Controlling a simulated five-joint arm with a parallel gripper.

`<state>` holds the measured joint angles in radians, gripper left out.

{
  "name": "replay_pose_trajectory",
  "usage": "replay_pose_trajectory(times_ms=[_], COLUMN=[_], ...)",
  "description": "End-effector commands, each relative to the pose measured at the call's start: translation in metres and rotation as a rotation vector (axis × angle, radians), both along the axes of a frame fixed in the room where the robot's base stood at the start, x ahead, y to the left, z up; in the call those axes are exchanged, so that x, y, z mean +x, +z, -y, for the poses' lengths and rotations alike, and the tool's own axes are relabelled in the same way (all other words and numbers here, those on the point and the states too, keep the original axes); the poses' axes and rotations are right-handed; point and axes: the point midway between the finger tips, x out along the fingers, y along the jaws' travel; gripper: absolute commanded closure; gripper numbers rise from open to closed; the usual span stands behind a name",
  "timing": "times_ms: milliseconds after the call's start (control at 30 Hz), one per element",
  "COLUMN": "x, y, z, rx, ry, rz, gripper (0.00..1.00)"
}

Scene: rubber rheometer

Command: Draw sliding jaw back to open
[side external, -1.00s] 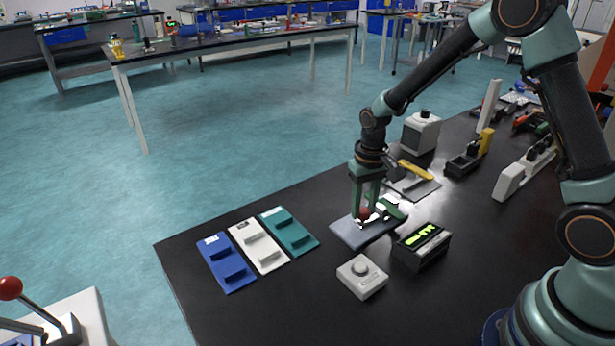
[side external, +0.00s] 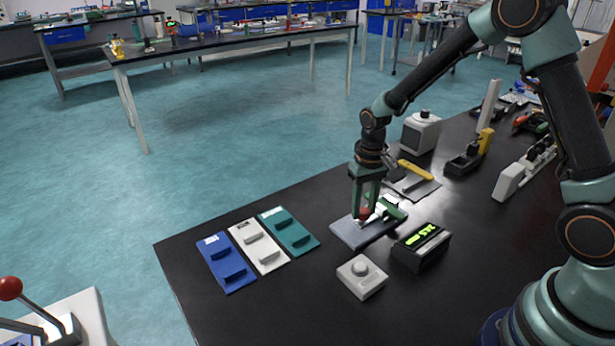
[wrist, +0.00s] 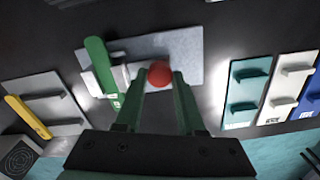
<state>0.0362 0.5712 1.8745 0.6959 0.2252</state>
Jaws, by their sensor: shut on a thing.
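The fixture with the sliding jaw sits on a grey-blue base plate (side external: 350,236) on the black bench. It carries a green part (side external: 391,208) and a pale metal block, also seen in the wrist view (wrist: 97,62). A red ball knob (side external: 364,213) sits at the fixture's near end; in the wrist view the red knob (wrist: 160,73) lies between my fingertips. My gripper (side external: 363,208) points down and is shut on the red knob. The fingers and the knob hide part of the jaw's link, so I cannot tell the jaw gap.
A digital readout box (side external: 421,245) and a white box with a round knob (side external: 361,276) stand close in front. Blue (side external: 226,263), white (side external: 258,247) and teal (side external: 289,232) plates lie to the left. A yellow-handled tool on a plate (side external: 415,184) lies behind.

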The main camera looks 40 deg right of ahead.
Motion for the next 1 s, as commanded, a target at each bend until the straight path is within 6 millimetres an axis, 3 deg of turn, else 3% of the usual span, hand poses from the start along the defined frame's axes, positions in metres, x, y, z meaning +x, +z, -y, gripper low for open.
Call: replay_pose_trajectory(times_ms=[167,400,633,667,733,1000], x=[0.000,0.000,0.000,0.000,0.000,0.000], y=[0.001,0.001,0.001,0.001,0.001,0.001], z=[-0.003,-0.032,-0.034,-0.034,-0.034,-0.032], rx=[0.000,0.000,0.000,0.000,0.000,0.000], ry=[0.002,0.004,0.004,0.004,0.004,0.002], rz=[0.000,0.000,0.000,0.000,0.000,0.000], gripper=[1.00,1.00,1.00,0.58,0.31,0.31])
